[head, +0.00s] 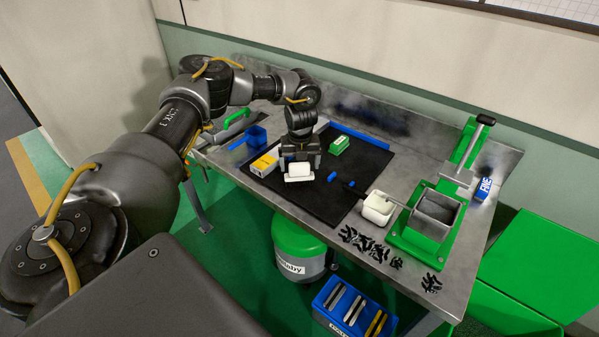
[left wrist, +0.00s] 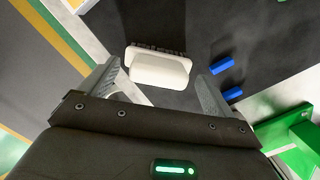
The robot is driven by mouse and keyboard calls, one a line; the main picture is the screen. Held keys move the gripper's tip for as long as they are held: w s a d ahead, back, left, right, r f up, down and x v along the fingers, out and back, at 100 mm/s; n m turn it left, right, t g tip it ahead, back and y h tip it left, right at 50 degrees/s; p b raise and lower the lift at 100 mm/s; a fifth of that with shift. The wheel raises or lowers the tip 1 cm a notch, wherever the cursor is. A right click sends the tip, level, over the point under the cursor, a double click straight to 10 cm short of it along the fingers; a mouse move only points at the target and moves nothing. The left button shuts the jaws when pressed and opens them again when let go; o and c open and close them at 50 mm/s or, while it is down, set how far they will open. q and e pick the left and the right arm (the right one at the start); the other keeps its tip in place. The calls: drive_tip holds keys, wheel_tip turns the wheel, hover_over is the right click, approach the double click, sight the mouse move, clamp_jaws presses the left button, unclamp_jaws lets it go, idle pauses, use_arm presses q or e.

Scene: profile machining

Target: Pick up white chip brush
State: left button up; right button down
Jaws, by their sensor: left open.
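My left gripper (head: 299,158) points down right over the brush. In the left wrist view its two fingers (left wrist: 159,77) are apart, one toward each end of the brush, with a gap visible on the right. I cannot tell how far the fingertips are above the mat. My right gripper is not in view.
A yellow box (head: 264,165) lies close left of the gripper, and a green box (head: 339,144) lies to its right. Small blue pieces (head: 332,177) lie on the black mat (head: 318,205).

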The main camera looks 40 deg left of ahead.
use_arm(q)
drive_tip(key=shift+w+a+f, duration=0.1)
drive_tip(key=shift+a+f, duration=0.1)
drive_tip(key=shift+f, duration=0.65)
drive_tip(key=shift+c, duration=0.3)
drive_tip(key=c, duration=1.1)
drive_tip(key=shift+c, duration=0.2)
drive_tip(key=shift+r, duration=0.15)
